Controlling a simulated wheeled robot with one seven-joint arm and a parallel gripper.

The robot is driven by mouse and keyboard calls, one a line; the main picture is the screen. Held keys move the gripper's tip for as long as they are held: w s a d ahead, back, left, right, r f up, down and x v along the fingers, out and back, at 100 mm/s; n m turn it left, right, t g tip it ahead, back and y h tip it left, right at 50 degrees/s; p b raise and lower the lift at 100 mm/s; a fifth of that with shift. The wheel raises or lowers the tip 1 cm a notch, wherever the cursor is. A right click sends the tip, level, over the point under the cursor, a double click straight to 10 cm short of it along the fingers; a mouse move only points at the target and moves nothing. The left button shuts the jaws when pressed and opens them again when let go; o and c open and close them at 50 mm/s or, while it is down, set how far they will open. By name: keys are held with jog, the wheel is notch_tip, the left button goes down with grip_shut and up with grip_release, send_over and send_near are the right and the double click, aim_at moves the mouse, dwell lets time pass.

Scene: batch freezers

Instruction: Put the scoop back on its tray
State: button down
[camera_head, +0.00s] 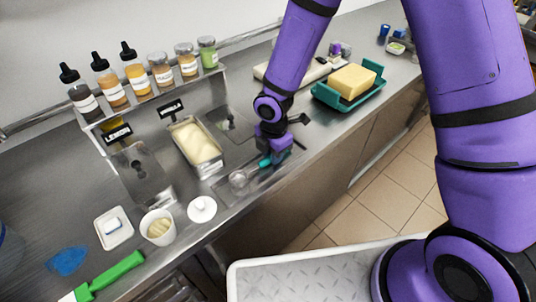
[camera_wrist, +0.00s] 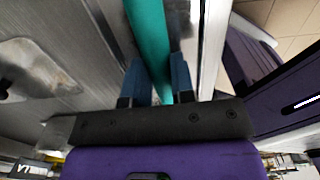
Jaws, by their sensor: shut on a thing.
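The scoop has a teal handle (camera_head: 264,162) and a round metal head (camera_head: 239,180). In the wrist view, its teal handle (camera_wrist: 149,38) runs between my blue fingers. My gripper (camera_head: 272,158) is shut on the handle, with the metal head pointing left in the head view. A narrow metal tray (camera_head: 262,184) appears below the scoop near the counter's front edge. My gripper and the scoop hide part of it. I cannot tell whether the scoop touches the tray or is just above it.
A metal pan of pale ice cream (camera_head: 196,146) is sunk in the counter behind the scoop. A white cup (camera_head: 158,227) and a white lid (camera_head: 202,209) stand at left. A teal tray (camera_head: 330,97) with a yellow block (camera_head: 352,80) is at right. Bottles line the back shelf.

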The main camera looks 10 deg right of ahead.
jog(key=c, duration=1)
grip_release()
jog(key=shift+f, duration=0.1)
jog(key=shift+o, duration=0.2)
notch_tip(320, 180, up, 12)
jog(key=shift+r, duration=0.2)
